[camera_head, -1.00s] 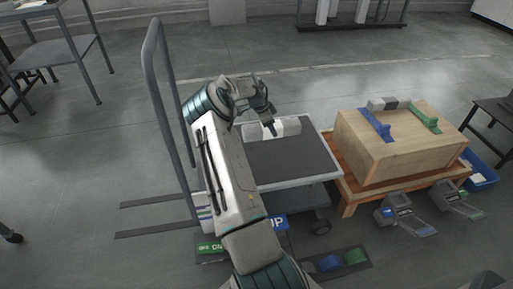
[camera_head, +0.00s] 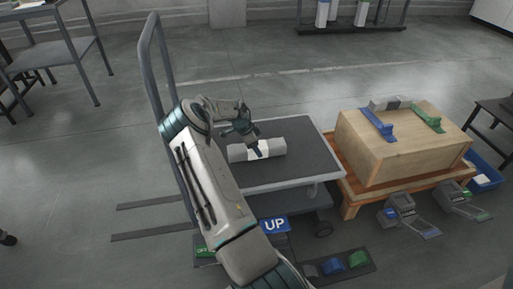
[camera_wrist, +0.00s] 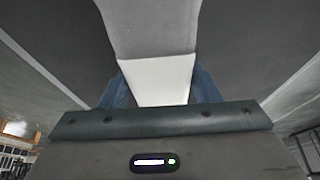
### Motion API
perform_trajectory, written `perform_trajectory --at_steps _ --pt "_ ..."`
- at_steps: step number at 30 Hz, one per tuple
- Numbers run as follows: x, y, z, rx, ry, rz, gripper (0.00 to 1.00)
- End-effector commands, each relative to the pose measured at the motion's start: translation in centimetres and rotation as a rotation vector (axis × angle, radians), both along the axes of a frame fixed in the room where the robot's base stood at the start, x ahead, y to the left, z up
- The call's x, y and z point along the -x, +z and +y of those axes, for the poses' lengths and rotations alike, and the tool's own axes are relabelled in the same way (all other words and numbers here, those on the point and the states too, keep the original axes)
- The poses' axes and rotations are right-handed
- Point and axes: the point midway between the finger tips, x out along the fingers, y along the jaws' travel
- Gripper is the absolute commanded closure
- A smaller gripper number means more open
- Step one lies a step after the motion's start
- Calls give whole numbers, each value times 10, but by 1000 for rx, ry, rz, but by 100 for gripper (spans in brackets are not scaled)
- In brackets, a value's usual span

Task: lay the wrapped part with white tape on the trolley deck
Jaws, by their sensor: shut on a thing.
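The wrapped part (camera_head: 275,148) is a pale grey roll with a band of white tape around its middle. In the head view it lies across my gripper (camera_head: 257,150), whose jaws are shut on it at the taped part. The white tape (camera_wrist: 158,80) also shows between the blue fingers in the wrist view. The part is over the left side of the dark trolley deck (camera_head: 300,165), level and close to the surface. I cannot tell whether it touches the deck. My gripper hides some of its middle.
A wooden crate (camera_head: 395,150) with blue and green clamps stands on an orange pallet right of the trolley. A grey handle frame (camera_head: 150,70) rises at the trolley's left. A blue "UP" sign (camera_head: 275,224) is in front. The deck's right part is clear.

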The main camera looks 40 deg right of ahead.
Motion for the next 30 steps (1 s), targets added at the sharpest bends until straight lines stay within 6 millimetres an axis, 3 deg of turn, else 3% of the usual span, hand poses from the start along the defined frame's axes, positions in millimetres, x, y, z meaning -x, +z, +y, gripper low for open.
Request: perform_trajectory --at_steps 7,8,9,10,21,30 --pt "0 -3 -1 2 0 -1 85" --pt "0 -3 0 0 0 0 38" --pt "0 -2 0 0 0 0 27" --pt "0 -2 0 0 0 0 22" --pt "0 4 0 0 -1 0 22" --pt "-12 59 20 0 2 -3 22"
